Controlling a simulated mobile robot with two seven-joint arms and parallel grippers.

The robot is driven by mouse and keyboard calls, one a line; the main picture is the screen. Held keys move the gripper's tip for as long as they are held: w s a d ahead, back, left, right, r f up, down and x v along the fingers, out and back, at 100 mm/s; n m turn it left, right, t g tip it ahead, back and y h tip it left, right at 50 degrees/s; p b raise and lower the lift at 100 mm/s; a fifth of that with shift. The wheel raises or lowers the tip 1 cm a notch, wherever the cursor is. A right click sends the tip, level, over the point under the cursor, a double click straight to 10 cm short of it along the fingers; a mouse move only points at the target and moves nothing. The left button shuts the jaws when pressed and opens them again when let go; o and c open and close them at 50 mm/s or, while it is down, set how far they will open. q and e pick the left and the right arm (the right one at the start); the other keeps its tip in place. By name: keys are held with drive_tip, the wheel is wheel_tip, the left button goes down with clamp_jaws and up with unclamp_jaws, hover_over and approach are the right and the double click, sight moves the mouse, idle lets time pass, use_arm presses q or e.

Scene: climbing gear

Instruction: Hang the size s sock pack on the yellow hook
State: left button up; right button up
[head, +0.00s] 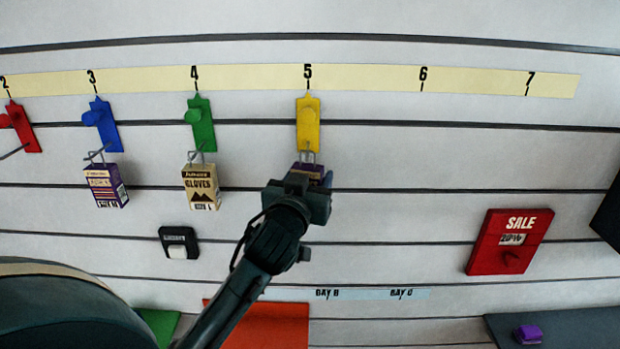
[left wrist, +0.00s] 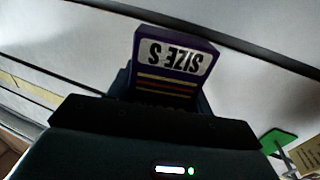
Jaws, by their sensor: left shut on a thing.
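The yellow hook plate (head: 308,124) is on the slatted wall under the number 5, with a metal prong below it. My left gripper (head: 308,180) is just below it and shut on the purple size s sock pack (head: 328,178). Most of the pack is hidden behind the gripper in the head view. In the left wrist view the sock pack (left wrist: 178,62) shows its white "SIZE S" label upside down. The pack's top is close to the yellow hook's prong; I cannot tell whether the prong passes through it. My right gripper is not in view.
A blue hook (head: 102,126) holds a purple and cream pack (head: 105,187). A green hook (head: 200,124) holds a gloves pack (head: 201,188). A red hook (head: 24,127) is at far left. A red SALE box (head: 508,241) is at right.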

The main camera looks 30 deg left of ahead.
use_arm(q)
drive_tip(key=o, duration=1.1)
